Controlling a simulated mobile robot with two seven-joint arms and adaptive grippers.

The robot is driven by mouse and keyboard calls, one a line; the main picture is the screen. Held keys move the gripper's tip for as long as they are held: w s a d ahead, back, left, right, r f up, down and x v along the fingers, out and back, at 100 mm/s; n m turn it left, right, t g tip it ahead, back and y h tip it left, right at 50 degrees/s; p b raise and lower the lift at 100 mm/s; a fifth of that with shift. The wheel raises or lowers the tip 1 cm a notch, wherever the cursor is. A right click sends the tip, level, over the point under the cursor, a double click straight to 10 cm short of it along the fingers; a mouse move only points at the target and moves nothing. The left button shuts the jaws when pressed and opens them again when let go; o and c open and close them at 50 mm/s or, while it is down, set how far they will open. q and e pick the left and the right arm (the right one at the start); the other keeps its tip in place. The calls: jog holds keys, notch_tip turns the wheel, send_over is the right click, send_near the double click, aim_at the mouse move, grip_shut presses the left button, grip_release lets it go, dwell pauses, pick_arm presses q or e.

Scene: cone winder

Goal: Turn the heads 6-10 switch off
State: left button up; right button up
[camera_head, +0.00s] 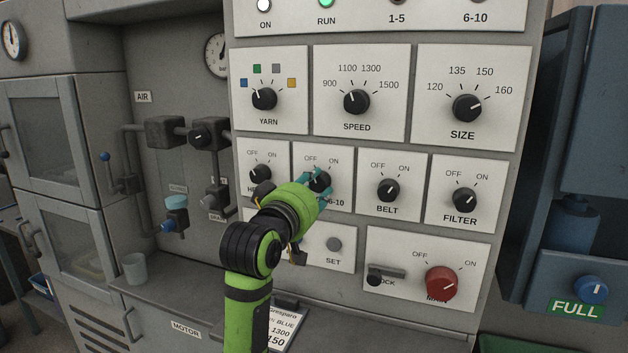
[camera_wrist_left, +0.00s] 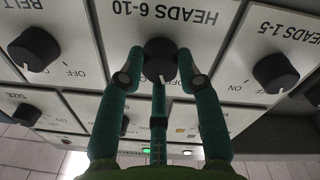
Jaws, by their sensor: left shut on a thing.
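The heads 6-10 switch is a round black knob (camera_head: 319,181) on a white plate marked OFF and ON, in the middle of the lower switch row. My left gripper (camera_head: 320,187) reaches it from the lower left, and its teal fingers partly cover the plate's label. In the left wrist view, which is upside down, the gripper (camera_wrist_left: 161,62) has a fingertip on each side of the knob (camera_wrist_left: 161,52) and is shut on it. The knob's white pointer shows there between the OFF and ON sides, roughly upright on the panel. My right gripper is not in view.
The heads 1-5 knob (camera_head: 260,174) and belt knob (camera_head: 388,190) are close on either side. The filter knob (camera_head: 464,200), red main switch (camera_head: 441,282) and set button (camera_head: 334,244) are nearby.

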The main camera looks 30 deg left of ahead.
pick_arm(q)
jog(key=shift+r+n+p, duration=0.15)
jog(key=shift+n+p, duration=0.3)
jog(key=shift+n, duration=0.45)
jog(key=o, duration=1.2)
jog(key=shift+c, duration=0.2)
jog(key=v, duration=0.7)
jog(key=shift+s, duration=0.3)
jog(key=shift+d+f, duration=0.1)
jog(key=shift+f, duration=0.15)
